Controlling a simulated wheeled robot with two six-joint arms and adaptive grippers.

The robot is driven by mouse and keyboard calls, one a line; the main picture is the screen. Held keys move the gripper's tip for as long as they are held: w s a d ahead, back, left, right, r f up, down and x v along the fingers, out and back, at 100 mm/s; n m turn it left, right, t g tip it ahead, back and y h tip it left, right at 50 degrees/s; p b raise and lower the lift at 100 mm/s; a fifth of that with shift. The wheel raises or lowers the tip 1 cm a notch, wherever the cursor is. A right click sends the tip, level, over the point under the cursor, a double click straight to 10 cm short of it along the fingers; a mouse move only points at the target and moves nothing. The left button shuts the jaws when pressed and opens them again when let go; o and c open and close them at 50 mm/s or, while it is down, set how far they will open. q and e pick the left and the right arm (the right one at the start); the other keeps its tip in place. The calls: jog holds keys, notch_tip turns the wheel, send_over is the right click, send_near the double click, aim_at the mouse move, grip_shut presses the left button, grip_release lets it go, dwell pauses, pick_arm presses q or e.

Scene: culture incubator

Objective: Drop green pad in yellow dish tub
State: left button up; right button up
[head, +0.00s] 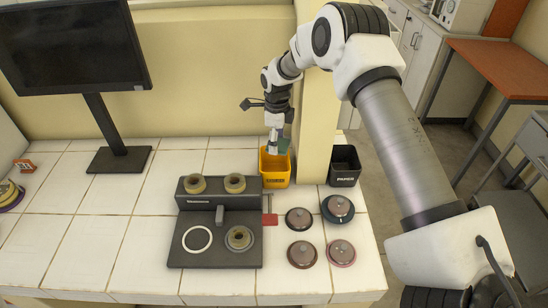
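The yellow dish tub (275,180) stands at the back of the white tiled counter, just left of the cream pillar. My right arm reaches in from the right, and its gripper (275,146) points down over the tub's mouth. My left gripper is not in view.
A black bin (344,166) stands right of the pillar. A dark device (215,222) with ring-shaped parts sits in front of the tub, with several round lidded dishes (302,254) to its right. A monitor (75,45) stands back left. The left counter is mostly clear.

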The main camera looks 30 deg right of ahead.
jog(key=shift+d+f, duration=0.15)
jog(key=shift+f, duration=0.1)
notch_tip(320, 180, down, 5)
jog(key=b, duration=0.5)
jog(key=shift+s+f+b, duration=0.1)
jog(key=shift+b, duration=0.25)
jog(key=o, duration=1.1)
jog(key=shift+s+a, duration=0.15)
jog(key=shift+a, duration=0.05)
